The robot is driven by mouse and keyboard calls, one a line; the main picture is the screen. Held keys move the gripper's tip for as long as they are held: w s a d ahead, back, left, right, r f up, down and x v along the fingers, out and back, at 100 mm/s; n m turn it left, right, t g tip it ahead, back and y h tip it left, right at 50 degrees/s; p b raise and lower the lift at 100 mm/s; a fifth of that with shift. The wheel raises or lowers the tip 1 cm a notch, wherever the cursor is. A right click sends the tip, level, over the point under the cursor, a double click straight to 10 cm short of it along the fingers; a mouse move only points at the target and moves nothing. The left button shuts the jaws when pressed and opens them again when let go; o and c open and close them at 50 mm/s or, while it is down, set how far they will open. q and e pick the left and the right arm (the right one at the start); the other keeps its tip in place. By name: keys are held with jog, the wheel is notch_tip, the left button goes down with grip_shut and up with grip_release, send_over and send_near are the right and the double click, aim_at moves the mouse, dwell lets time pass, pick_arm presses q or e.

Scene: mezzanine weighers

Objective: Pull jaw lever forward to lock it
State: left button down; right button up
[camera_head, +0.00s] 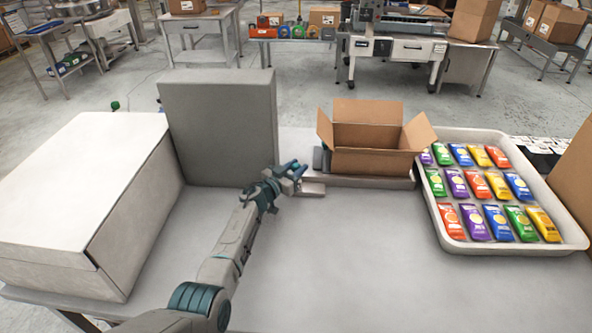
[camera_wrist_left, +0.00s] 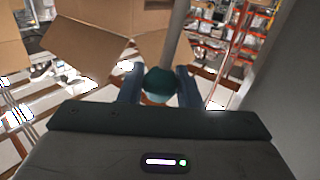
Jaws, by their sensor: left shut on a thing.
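My left gripper (camera_head: 298,170) reaches in from the left to the left end of a low grey fixture (camera_head: 385,183). In the left wrist view its two blue fingers (camera_wrist_left: 160,88) are shut around a dark teal ball knob (camera_wrist_left: 161,78). A grey rod, the jaw lever (camera_wrist_left: 176,32), runs up the picture by the knob. In the head view the gripper hides most of the lever. A grey upright jaw (camera_head: 321,160) stands beside the open cardboard box (camera_head: 370,162) on the fixture. My right gripper is not in view.
A pale tray (camera_head: 452,238) of several coloured packets lies at the right. A grey upright block (camera_head: 218,125) and a large white box (camera_head: 85,185) stand at the left. The table's front middle (camera_head: 350,260) is clear.

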pick_arm(q)
jog(key=shift+w+a+r, duration=0.1)
jog(key=shift+w+r, duration=0.25)
jog(key=shift+w, duration=0.5)
jog(key=shift+f, duration=0.1)
jog(key=c, duration=1.1)
grip_release()
jog(key=shift+w+a+f, duration=0.1)
jog(key=shift+f, duration=0.1)
jog(key=shift+s, duration=0.35)
jog(key=p+v, duration=0.3)
jog(key=v, duration=0.7)
jog(key=shift+a, duration=0.2)
